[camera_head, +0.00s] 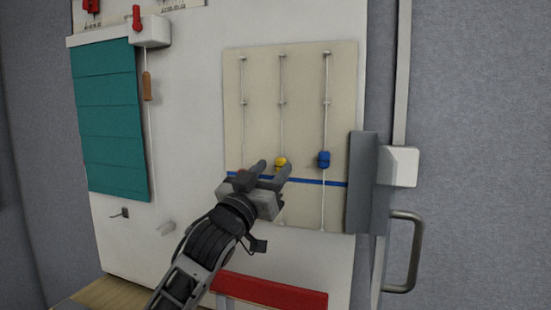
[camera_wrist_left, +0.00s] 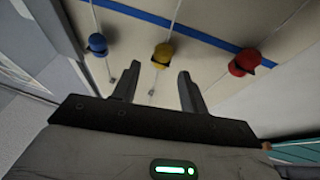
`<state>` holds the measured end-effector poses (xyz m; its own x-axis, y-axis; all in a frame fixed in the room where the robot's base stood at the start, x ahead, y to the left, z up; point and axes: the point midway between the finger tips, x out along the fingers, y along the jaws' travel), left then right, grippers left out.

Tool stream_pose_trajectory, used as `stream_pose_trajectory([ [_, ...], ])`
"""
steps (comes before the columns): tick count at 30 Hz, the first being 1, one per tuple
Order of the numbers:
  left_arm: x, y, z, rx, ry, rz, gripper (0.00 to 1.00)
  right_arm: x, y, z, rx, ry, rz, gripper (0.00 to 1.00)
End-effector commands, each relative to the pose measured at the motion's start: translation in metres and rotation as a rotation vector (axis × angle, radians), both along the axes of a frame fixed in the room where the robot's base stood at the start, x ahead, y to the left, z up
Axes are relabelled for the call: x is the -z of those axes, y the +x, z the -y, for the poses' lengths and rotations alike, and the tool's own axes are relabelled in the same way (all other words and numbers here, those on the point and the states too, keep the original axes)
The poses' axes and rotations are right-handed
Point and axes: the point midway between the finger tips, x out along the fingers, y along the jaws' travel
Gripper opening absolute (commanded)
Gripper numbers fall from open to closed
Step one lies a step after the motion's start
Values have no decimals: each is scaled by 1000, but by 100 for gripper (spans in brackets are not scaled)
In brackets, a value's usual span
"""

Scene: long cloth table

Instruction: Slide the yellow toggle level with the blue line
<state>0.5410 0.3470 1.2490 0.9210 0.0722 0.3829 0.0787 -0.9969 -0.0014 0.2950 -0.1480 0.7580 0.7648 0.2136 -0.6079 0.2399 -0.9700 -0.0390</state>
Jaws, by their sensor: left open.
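The yellow toggle (camera_head: 280,162) sits on the middle cord of a cream board (camera_head: 302,110). It is a little above the blue line (camera_head: 322,181), apart from it. My left gripper (camera_head: 275,168) is open, in front of the board, and covers part of the line. In the left wrist view the yellow toggle (camera_wrist_left: 163,53) is just beyond the gap between the open fingertips (camera_wrist_left: 159,71), not held. There the blue line (camera_wrist_left: 165,20) runs past the toggle with a gap. My right gripper is not in view.
A blue toggle (camera_head: 323,159) hangs on the cord to the right. A red toggle (camera_wrist_left: 242,63) shows in the left wrist view, to the right of the yellow one. A grey block (camera_head: 361,182) and a door handle (camera_head: 405,250) stand right of the board. A teal blind (camera_head: 108,120) hangs left.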

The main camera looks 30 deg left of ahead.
Motion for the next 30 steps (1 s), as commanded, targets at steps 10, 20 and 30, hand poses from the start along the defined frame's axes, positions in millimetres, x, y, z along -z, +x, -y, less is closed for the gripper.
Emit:
stream_pose_trajectory([
  [10, -9, 22, -1, 2, -1, 0, 43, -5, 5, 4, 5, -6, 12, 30],
  [20, -8, 21, -1, 2, -1, 0, 7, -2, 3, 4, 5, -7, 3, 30],
  [30, 16, 22, -1, 2, -4, -3, 0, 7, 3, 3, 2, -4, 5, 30],
])
